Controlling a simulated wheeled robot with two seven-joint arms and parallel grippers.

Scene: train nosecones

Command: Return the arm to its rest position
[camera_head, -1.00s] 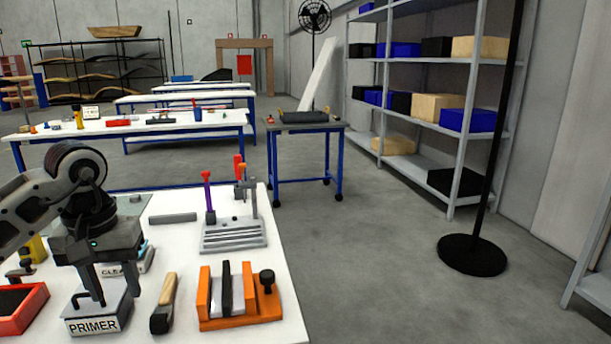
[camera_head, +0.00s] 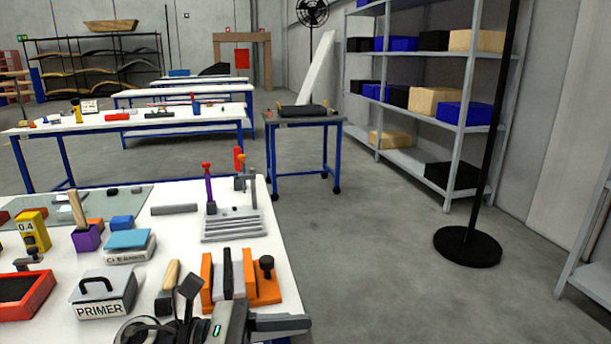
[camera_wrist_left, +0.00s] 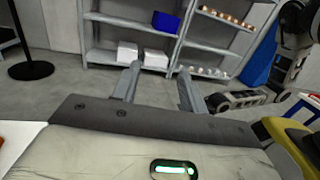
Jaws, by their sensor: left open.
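My left gripper (camera_head: 296,324) is low in the head view, at the near edge of the white worktable (camera_head: 180,228). Its fingers point right, past the table's corner, and the rest of my left arm is cut off by the bottom edge. In the left wrist view, its two fingers (camera_wrist_left: 157,82) are apart with nothing between them, pointing towards shelving across the floor. The grey PRIMER box (camera_head: 102,290) with a black handle stands upright on the table, left of the gripper and apart from it. My right gripper is not seen.
Close to my left gripper are an orange holder (camera_head: 262,290) and a wooden-handled brush (camera_head: 170,285), partly hidden. A red tray (camera_head: 22,295), a blue-topped block (camera_head: 128,243) and a grey slotted rack (camera_head: 232,226) also stand on the table.

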